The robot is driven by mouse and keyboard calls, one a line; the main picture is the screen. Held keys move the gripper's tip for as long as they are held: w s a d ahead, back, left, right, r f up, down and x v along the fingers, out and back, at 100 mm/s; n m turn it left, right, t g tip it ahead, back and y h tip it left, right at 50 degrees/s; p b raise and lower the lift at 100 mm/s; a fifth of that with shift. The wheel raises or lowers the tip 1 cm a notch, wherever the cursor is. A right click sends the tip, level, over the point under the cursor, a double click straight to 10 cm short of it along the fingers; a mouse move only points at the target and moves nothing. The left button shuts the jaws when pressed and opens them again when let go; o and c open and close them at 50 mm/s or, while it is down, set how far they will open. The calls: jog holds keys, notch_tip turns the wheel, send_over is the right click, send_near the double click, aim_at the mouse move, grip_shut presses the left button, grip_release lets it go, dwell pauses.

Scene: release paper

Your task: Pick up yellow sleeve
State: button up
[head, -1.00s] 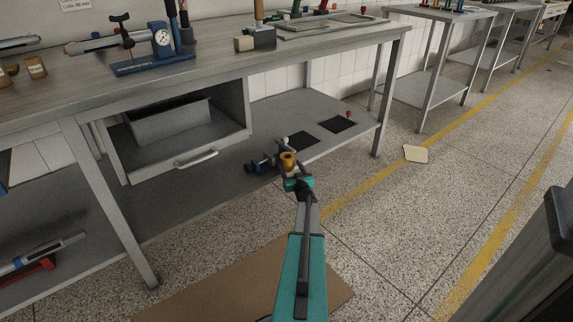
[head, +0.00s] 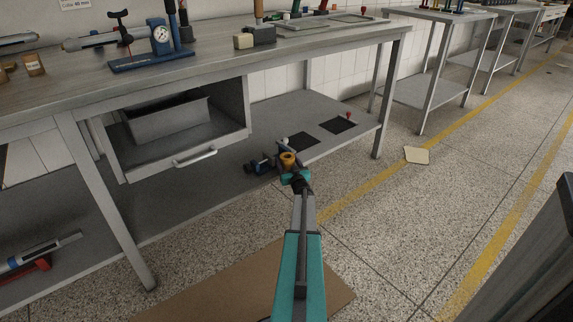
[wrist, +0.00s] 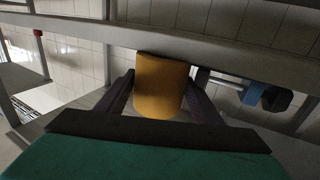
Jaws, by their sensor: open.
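The yellow sleeve (head: 288,158) is a short orange-yellow cylinder by the front of the lower shelf under the bench. In the wrist view the sleeve (wrist: 160,85) stands between the two dark fingers of my gripper (wrist: 158,92), one finger on each side. My gripper (head: 290,165) is open around it. I cannot tell whether either finger touches the sleeve. The sleeve's underside and what it rests on are hidden.
A blue and dark fixture (head: 261,164) lies just left of the sleeve; it shows at right in the wrist view (wrist: 265,97). The shelf (head: 320,112) has dark square patches. A bench leg (head: 383,105) stands at right.

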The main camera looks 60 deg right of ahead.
aim_at(287, 155)
jog(key=c, duration=0.9)
jog(key=shift+r, duration=0.1)
jog(key=shift+r+p, duration=0.6)
jog(key=shift+r, duration=0.15)
jog(key=shift+s+a+r+p, duration=0.2)
jog(key=shift+r+p, duration=0.2)
jog(key=shift+r, duration=0.15)
jog(key=shift+s+a+r+p, duration=0.15)
jog(key=shift+r+p, duration=0.2)
jog(key=shift+r, duration=0.2)
jog(key=s+a+p, duration=0.1)
jog(key=s+a, duration=0.1)
jog(key=a, duration=0.2)
jog(key=s+a+p, duration=0.1)
jog(key=s+a, duration=0.2)
jog(key=a, duration=0.1)
jog(key=s+a+r+p, duration=0.1)
jog(key=s+a+p, duration=0.1)
jog(key=s+a, duration=0.1)
jog(key=shift+s+a, duration=0.2)
jog(key=shift+a, duration=0.6)
